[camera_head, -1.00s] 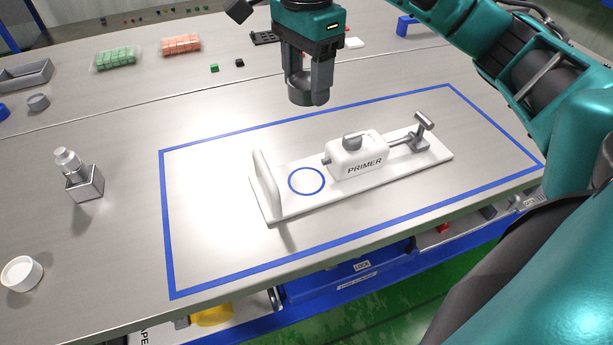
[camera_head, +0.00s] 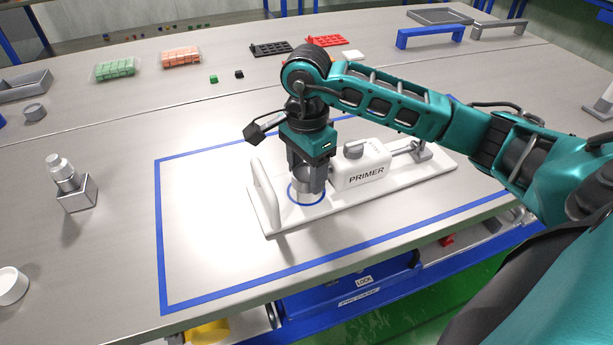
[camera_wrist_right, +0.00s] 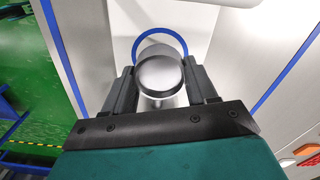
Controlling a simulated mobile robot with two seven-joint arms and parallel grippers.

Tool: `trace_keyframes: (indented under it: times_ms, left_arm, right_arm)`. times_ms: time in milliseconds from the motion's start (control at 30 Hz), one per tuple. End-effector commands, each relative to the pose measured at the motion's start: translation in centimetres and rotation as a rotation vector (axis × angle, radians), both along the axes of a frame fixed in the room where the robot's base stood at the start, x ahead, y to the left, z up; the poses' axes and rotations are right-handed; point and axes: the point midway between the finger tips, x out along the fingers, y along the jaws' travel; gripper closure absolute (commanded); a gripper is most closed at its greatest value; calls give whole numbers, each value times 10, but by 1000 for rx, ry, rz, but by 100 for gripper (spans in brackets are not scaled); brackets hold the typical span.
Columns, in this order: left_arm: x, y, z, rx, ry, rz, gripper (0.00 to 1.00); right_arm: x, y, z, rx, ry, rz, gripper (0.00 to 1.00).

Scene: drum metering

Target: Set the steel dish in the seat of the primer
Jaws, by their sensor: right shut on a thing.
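The primer (camera_head: 364,168) is a white labelled unit on a white base plate (camera_head: 330,207), with an upright white end plate (camera_head: 263,192) at its left. Its seat is marked by a blue ring (camera_head: 293,200), partly hidden by my right gripper. My right gripper (camera_head: 307,187) points down and is shut on the steel dish (camera_head: 304,190), at the ring. In the right wrist view the dish (camera_wrist_right: 160,76) sits between the fingers, overlapping the near part of the blue ring (camera_wrist_right: 160,33). I cannot tell whether it touches the plate. My left gripper is not in view.
A blue outline (camera_head: 160,240) surrounds the primer on the steel table. A bottle in a square metal holder (camera_head: 73,188) and a white round cap (camera_head: 11,286) stand at the left. Green blocks (camera_head: 115,69) and orange blocks (camera_head: 181,57) sit at the back.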

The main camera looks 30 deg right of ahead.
Motion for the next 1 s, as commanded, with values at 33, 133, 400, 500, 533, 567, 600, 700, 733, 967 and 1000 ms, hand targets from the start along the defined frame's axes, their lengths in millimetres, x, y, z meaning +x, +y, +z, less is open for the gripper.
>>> trace_keyframes:
  times_ms: [33, 133, 400, 500, 533, 567, 600, 700, 733, 967, 1000]
  left_arm:
    - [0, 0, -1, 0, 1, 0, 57]
    - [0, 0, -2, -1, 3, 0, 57]
    - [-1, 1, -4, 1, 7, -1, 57]
    - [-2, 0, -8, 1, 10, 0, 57]
    - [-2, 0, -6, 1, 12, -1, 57]
    - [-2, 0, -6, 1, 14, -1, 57]
    - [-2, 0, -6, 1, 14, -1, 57]
    - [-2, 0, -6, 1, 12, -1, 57]
    - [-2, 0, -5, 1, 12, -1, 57]
    - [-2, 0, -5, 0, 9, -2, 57]
    - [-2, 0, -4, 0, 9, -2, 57]
  right_arm:
    - [-1, 0, -10, 0, 5, -1, 75]
    - [-1, 0, -20, 0, 2, 1, 75]
    - [0, 0, -21, 0, 0, 1, 75]
    - [0, 0, -25, -1, 0, 1, 75]
    - [0, 0, -23, -1, 0, 0, 40]
    - [0, 0, -23, -1, 1, 0, 37]
    - [0, 0, -23, -1, 1, 0, 33]
    - [0, 0, -23, 0, 1, 0, 24]
    - [0, 0, -23, 0, 1, 0, 21]
    - [0, 0, -22, 0, 1, 0, 17]
    - [0, 0, -22, 0, 1, 0, 17]
